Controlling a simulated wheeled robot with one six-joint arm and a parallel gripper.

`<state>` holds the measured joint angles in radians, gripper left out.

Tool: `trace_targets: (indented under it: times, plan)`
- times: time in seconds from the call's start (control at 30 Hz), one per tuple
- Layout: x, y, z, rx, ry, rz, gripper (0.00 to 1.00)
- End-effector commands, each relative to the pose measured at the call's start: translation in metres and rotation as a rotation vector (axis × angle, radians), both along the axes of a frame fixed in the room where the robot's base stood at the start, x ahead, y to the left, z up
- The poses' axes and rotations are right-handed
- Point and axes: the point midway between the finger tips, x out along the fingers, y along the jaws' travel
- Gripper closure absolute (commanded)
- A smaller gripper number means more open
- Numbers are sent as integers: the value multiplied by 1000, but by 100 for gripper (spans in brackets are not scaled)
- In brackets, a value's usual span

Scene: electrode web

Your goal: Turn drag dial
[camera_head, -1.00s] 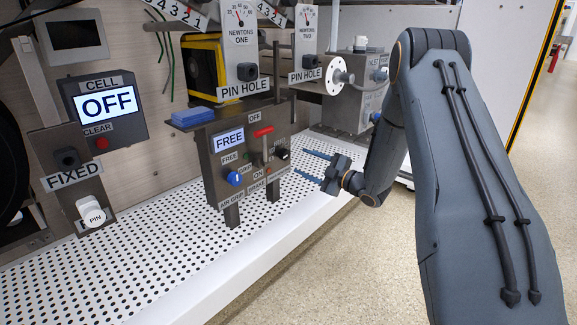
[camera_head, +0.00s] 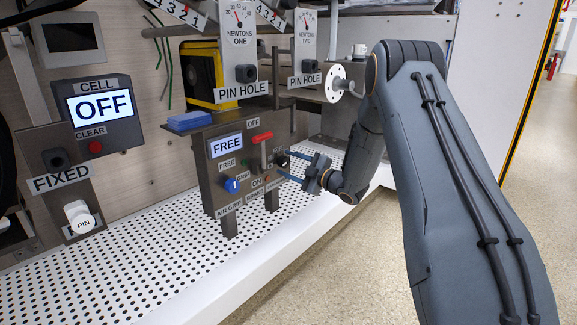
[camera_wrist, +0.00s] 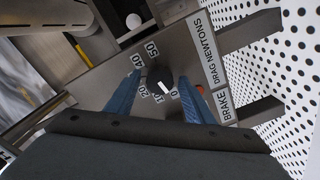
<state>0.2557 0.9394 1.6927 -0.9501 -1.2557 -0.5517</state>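The drag dial is a small black knob (camera_wrist: 160,80) with a white mark on the grey control panel (camera_wrist: 105,88), ringed by a number scale from 0 to 50. It sits beside the DRAG NEWTONS label (camera_wrist: 208,55). My gripper (camera_wrist: 161,77) is open, with one blue finger on each side of the dial; I cannot tell whether they touch it. In the head view my gripper (camera_head: 283,164) is at the right side of the panel, and its fingers partly cover the dial.
The panel also carries a FREE screen (camera_head: 226,145), a red-handled lever (camera_head: 262,138) and a blue knob (camera_head: 232,185). A BRAKE label (camera_wrist: 223,103) and an orange-red part (camera_wrist: 200,89) lie close to the right finger. The white perforated bench (camera_head: 130,265) is clear in front.

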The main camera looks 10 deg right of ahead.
Motion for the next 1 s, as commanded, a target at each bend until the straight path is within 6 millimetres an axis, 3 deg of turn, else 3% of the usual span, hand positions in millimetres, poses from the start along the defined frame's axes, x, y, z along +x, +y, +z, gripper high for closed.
trace_targets:
  times: [0.03,0.2,0.57,1.0]
  plan:
    - [0,0,0,0,0,0,61]
    - [0,0,0,0,0,0,90]
    - [-1,0,1,43,32,1,91]
    - [-1,0,3,317,232,0,91]
